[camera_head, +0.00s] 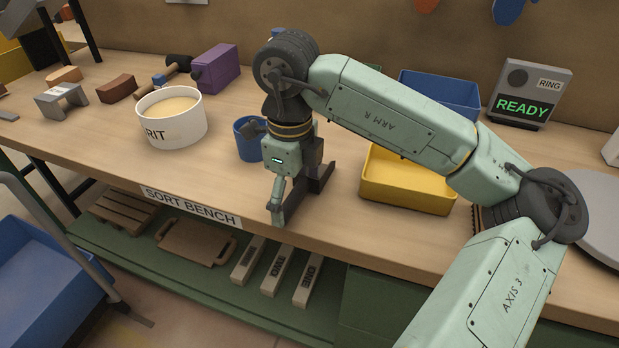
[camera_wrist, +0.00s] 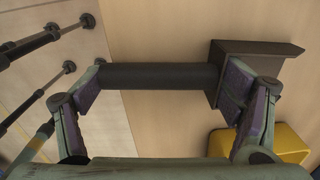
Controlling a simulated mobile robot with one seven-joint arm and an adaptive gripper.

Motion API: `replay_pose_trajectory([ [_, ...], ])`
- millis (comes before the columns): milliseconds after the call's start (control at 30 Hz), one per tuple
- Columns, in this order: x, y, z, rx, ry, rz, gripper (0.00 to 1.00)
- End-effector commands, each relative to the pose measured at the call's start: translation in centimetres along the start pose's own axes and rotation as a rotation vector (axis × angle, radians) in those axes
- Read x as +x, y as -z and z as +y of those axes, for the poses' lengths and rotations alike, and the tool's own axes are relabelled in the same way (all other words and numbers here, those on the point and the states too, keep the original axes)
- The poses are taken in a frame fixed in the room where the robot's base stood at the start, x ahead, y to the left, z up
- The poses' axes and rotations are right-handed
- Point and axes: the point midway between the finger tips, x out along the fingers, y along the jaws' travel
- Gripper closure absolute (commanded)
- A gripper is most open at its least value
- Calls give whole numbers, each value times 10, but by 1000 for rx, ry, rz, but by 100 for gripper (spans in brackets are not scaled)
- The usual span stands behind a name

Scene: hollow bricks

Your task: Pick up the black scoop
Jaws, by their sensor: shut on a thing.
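The black scoop (camera_wrist: 155,76) lies across the wrist view, with its straight dark handle running left to right and its broad head (camera_wrist: 245,62) at the right. My gripper (camera_wrist: 163,88) is shut on it. One finger presses near the handle's left end and the other is at the right, by the head. In the head view my gripper (camera_head: 298,196) points down over the front of the bench, and the dark scoop (camera_head: 319,180) shows partly behind its fingers. I cannot tell whether the scoop touches the bench top.
A yellow tray (camera_head: 405,200) is just right of my gripper; a blue bin (camera_head: 440,88) stands behind it. A blue cup (camera_head: 249,145) and white tub (camera_head: 170,130) are to the left. A purple box (camera_head: 217,68) and bricks (camera_head: 116,88) stand farther left. The front bench edge is close.

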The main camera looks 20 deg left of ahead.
Motion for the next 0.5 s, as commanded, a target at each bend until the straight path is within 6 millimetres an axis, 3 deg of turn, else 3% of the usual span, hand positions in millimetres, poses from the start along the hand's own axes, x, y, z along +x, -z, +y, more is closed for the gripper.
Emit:
replay_pose_trajectory([
  [333,-1,0,0,0,1,0,55],
  [500,-20,0,-1,1,4,0,55],
])
